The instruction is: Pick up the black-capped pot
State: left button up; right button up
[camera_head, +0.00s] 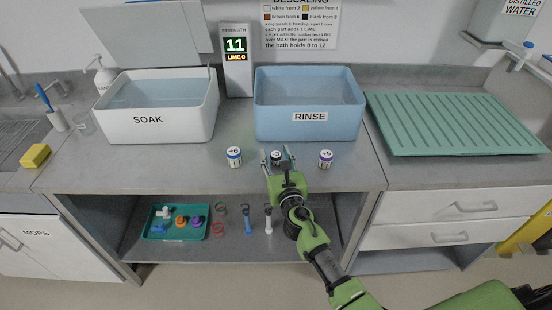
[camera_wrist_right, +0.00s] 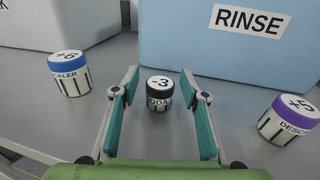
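The black-capped pot (camera_wrist_right: 159,92), marked -3 on its lid, stands upright on the grey counter in front of the blue RINSE tub. In the head view it (camera_head: 276,157) shows between the fingertips of my right gripper (camera_head: 277,158). In the wrist view my right gripper (camera_wrist_right: 160,108) is open, with one teal-padded finger on each side of the pot. Gaps show between the pads and the pot. My left gripper is not in view.
A blue-capped pot (camera_head: 234,157) marked +6 stands to the left and a purple-capped pot (camera_head: 325,159) marked +5 to the right. The RINSE tub (camera_head: 310,130) is close behind, the white SOAK tub (camera_head: 160,130) at left. A green draining mat (camera_head: 450,120) lies at right.

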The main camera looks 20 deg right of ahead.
aim_at(276, 155)
jog(key=c, duration=0.9)
jog(key=shift+c, duration=0.2)
jog(key=shift+r+p, duration=0.55)
jog(key=shift+r, duration=0.15)
notch_tip(276, 155, up, 3)
jog(key=shift+s+a+f+p, duration=0.1)
jog(key=shift+s+p, duration=0.05)
jog(key=shift+p, duration=0.85)
jog(key=s+a+r+p, duration=0.2)
jog(key=s+a+r, duration=0.3)
jog(key=s+r, duration=0.6)
jog(key=s+d+r+n+y+b, duration=0.1)
jog(key=s+d, duration=0.3)
jog(key=s, duration=0.8)
jog(key=shift+d+r+y+b, duration=0.15)
jog(key=shift+r+y+b, duration=0.15)
jog(key=shift+b, duration=0.2)
